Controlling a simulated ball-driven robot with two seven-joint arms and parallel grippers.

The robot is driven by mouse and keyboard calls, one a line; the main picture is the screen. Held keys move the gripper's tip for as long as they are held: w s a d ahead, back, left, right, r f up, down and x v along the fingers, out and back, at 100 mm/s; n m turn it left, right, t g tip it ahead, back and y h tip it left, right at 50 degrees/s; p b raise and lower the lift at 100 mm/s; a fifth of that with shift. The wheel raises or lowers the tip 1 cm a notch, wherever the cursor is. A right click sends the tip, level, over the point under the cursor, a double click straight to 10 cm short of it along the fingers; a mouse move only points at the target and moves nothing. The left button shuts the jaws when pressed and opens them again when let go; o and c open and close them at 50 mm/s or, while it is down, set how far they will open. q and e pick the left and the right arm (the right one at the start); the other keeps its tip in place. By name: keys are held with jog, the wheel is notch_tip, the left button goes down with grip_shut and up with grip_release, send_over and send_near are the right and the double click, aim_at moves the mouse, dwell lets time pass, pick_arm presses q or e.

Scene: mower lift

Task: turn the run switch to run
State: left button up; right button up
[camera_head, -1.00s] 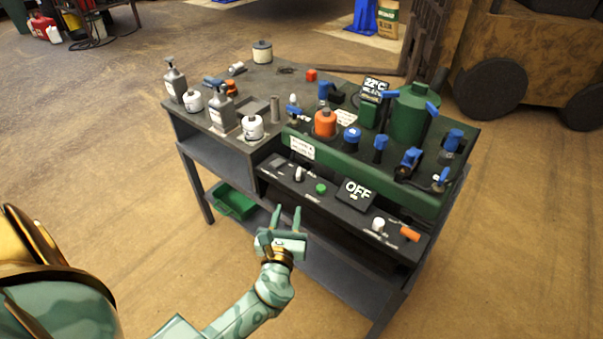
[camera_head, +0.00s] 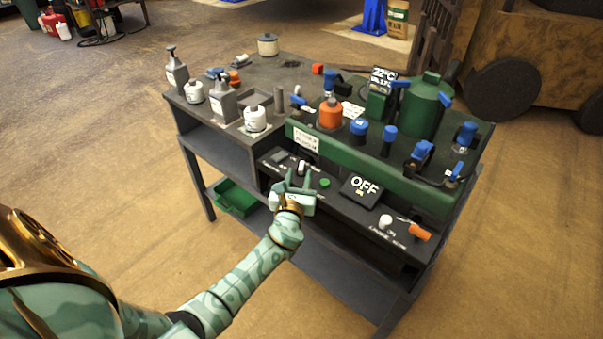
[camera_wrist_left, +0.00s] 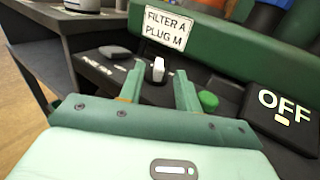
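The likely run switch is a small white knob (camera_head: 302,168) on the dark front panel (camera_head: 349,206); its label is too small to read. In the left wrist view the white knob (camera_wrist_left: 158,68) stands upright between and just beyond my fingertips. My left gripper (camera_head: 297,181) is open in front of it, with a finger on either side in the picture; contact cannot be told. It also shows in the left wrist view (camera_wrist_left: 158,85). A dark display (camera_head: 362,188) reads OFF. My right gripper is not in view.
A green button (camera_head: 325,183) sits just right of the knob. A second white knob (camera_head: 385,222) and an orange part (camera_head: 420,232) are at the panel's right end. A green ledge (camera_head: 370,171) with blue-handled fittings rises behind. The floor in front is clear.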

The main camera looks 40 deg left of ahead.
aim_at(302, 169)
pick_arm(q)
jog(key=shift+x, duration=1.4)
grip_shut()
